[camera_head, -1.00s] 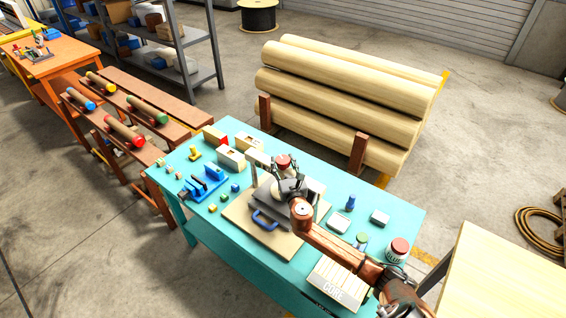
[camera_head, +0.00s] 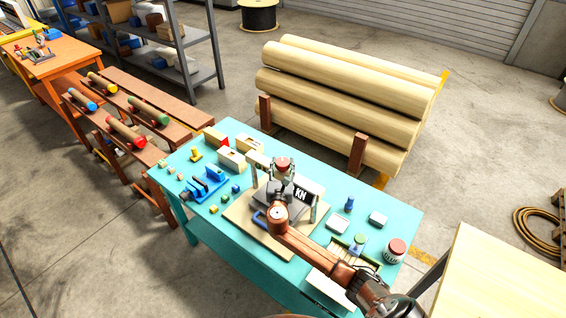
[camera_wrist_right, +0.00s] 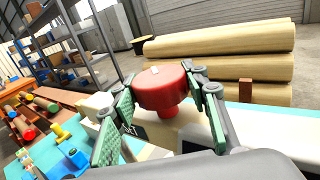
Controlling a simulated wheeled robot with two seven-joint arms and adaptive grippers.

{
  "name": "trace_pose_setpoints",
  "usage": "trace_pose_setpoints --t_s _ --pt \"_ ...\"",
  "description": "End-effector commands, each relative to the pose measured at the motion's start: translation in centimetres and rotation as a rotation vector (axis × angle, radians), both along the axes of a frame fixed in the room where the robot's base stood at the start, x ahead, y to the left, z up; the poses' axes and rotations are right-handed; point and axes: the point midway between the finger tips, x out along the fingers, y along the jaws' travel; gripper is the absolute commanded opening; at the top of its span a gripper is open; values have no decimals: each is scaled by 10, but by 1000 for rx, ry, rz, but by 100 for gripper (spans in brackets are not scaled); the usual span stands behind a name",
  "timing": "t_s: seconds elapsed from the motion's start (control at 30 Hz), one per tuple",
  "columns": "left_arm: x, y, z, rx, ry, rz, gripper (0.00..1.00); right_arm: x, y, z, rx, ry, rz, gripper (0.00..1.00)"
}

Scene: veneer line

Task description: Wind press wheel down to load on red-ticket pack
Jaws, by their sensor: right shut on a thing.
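The press stands on a tan board (camera_head: 240,214) on the turquoise table, with a red wheel (camera_head: 283,162) on top. The wheel also shows in the wrist view (camera_wrist_right: 160,88) as a red knob on a red stem. My right gripper (camera_head: 283,174) is shut on the wheel, with its green-padded fingers on both sides of it. A black "KN" display (camera_head: 303,194) stands beside the press. A pale block with a red mark (camera_head: 216,138) lies at the table's back left; I cannot tell if it is the red-ticket pack. Whatever lies under the press is hidden. My left gripper is not in view.
A blue vise (camera_head: 206,185) and small blocks stand left of the press. Large logs (camera_head: 340,100) lie behind the table.

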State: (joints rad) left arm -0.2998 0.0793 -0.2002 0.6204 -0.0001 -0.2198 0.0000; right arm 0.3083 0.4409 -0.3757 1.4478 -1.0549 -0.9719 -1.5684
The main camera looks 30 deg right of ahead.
Motion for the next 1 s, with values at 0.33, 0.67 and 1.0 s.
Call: trace_pose_setpoints --t_s 0.33,0.67,1.0 --pt "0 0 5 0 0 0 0 1 1 0 0 2 -192 17" --pt "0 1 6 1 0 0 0 0 0 -1 -1 1 -251 17" --pt "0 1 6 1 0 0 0 0 0 -1 -1 1 -251 44"
